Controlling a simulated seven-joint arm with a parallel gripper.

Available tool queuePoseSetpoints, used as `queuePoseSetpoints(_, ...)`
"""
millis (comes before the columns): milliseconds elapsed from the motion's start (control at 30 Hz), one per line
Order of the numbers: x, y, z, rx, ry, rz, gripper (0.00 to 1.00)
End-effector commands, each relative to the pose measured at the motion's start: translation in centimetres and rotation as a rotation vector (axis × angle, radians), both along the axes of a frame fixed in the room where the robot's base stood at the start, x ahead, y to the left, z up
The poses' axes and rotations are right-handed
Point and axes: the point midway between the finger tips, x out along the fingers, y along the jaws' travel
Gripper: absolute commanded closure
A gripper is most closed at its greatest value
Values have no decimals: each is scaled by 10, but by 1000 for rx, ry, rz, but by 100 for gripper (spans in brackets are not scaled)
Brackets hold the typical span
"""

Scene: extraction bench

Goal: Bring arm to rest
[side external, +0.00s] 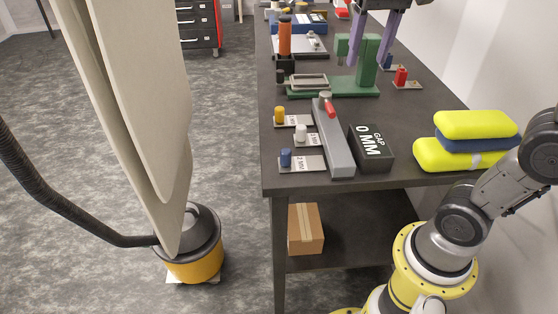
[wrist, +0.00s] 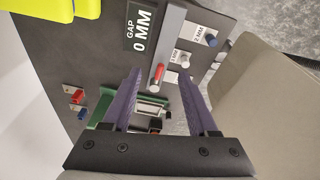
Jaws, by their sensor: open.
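My gripper (side external: 371,60) hangs above the far half of the bench, over the green press (side external: 366,70). Its two purple fingers are spread apart with nothing between them. In the wrist view my gripper (wrist: 160,76) is also open and empty, with a red-handled pin (wrist: 157,76) and part of the green press seen beyond the fingers. Most of the hand lies outside the top of the side view.
The dark bench (side external: 420,110) carries a grey rail (side external: 338,150), a black "GAP 0 MM" block (side external: 371,150), labelled plates with coloured knobs (side external: 300,135), an orange cylinder (side external: 285,38) and stacked yellow-and-blue pads (side external: 470,124). A large beige panel (side external: 140,90) stands left.

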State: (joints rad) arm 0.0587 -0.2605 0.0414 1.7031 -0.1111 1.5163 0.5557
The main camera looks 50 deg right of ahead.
Motion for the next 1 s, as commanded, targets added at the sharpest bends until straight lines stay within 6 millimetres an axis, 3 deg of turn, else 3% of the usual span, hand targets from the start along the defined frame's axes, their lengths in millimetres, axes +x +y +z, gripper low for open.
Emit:
queuePoseSetpoints(33, -19, 6, -6, 2, -33, 47, 41)
queuePoseSetpoints(200, -65, 21, -42, 0, -141, 224, 41)
queuePoseSetpoints(400, -98, 34, -98, -22, -243, 424, 41)
queuePoseSetpoints(600, -99, 39, -135, -54, -282, 572, 41)
queuePoseSetpoints(1000, -92, 40, -130, -79, -309, 617, 41)
